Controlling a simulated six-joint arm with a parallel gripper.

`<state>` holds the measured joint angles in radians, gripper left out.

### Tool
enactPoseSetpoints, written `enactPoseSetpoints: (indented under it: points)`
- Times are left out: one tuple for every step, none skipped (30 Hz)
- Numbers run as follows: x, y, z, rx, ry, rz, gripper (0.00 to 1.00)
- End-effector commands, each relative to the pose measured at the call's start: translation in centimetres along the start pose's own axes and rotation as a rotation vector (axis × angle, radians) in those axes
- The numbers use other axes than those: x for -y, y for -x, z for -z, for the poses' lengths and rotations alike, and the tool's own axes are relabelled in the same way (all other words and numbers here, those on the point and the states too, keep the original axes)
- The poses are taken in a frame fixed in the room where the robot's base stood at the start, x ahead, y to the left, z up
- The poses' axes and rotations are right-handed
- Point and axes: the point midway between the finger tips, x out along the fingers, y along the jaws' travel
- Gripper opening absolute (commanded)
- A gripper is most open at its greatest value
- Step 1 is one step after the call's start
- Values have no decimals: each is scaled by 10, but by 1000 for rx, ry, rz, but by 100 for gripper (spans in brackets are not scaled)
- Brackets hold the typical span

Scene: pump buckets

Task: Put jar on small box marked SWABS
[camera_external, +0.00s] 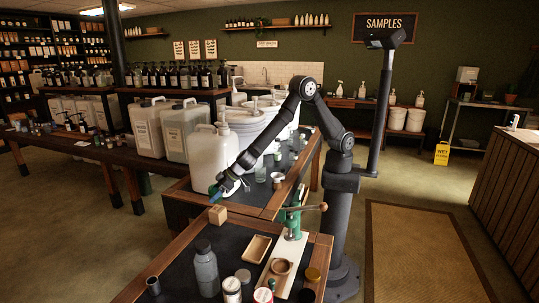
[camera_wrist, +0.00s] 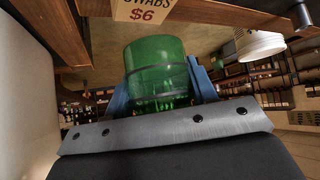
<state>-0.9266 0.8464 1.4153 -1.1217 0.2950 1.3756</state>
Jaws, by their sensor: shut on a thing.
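My gripper (camera_external: 215,196) is shut on a green see-through jar. In the wrist view, the jar (camera_wrist: 157,72) sits between the blue fingers of my gripper (camera_wrist: 165,88). In the external view, the jar is too small and covered to make out well.
A large white pump jug (camera_external: 213,158) stands close behind my gripper. On the front counter (camera_external: 165,262) are a grey bottle (camera_external: 205,268), a wooden tray (camera_external: 257,248), a green press (camera_external: 293,220) and several small jars.

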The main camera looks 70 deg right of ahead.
Motion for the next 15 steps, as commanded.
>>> enactPoseSetpoints:
  points:
    - [0, -2, -2, 0, 1, 0, 24]
    - [0, -3, -3, 0, 0, 0, 24]
    - [0, -6, -6, 0, 1, 0, 24]
    - [0, -8, -8, 0, 1, 0, 24]
    - [0, -11, -11, 1, 2, 1, 24]
    - [0, -15, -16, 2, 2, 1, 24]
    - [0, -18, -18, 2, 2, 1, 24]
    - [0, -20, -20, 1, 2, 1, 24]
    - [0, -23, -23, 0, 2, 1, 24]
    - [0, -25, -25, 1, 1, 1, 24]
    - [0, -27, -27, 1, 2, 1, 24]
    - [0, -29, -29, 0, 1, 1, 24]
    - [0, -30, -29, 0, 1, 1, 24]
    - [0, -30, -30, -1, 1, 1, 24]
    - [0, -30, -30, -1, 0, 1, 24]
